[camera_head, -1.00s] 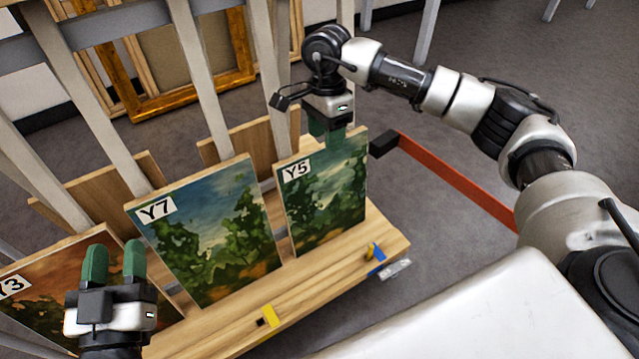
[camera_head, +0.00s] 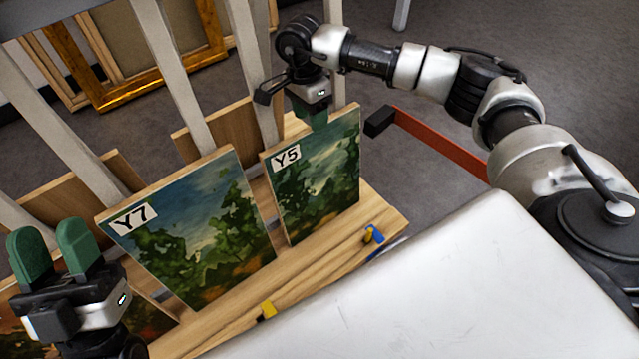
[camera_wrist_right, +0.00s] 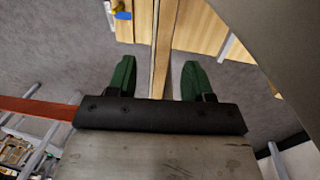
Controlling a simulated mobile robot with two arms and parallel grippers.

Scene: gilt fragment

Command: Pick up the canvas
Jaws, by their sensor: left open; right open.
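The canvas labelled Y5 (camera_head: 322,187), a green and blue landscape, leans upright on the wooden ledge in the head view. My right gripper (camera_head: 307,118) points down at its top edge, open. In the right wrist view, a thin panel edge (camera_wrist_right: 164,45) runs between the two green fingers (camera_wrist_right: 158,75), with a gap on each side. The canvas labelled Y7 (camera_head: 195,235) stands to the left of Y5. My left gripper (camera_head: 52,250) is open and empty, fingers up, in front of a reddish canvas (camera_head: 148,318) that it mostly hides.
The wooden ledge (camera_head: 235,312) carries a yellow piece (camera_head: 267,310) and a blue-and-yellow piece (camera_head: 373,235). Grey slats (camera_head: 180,75) rise behind the canvases. A red bar (camera_head: 440,142) with a black end lies right of Y5. Gilt frames (camera_head: 150,88) stand behind.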

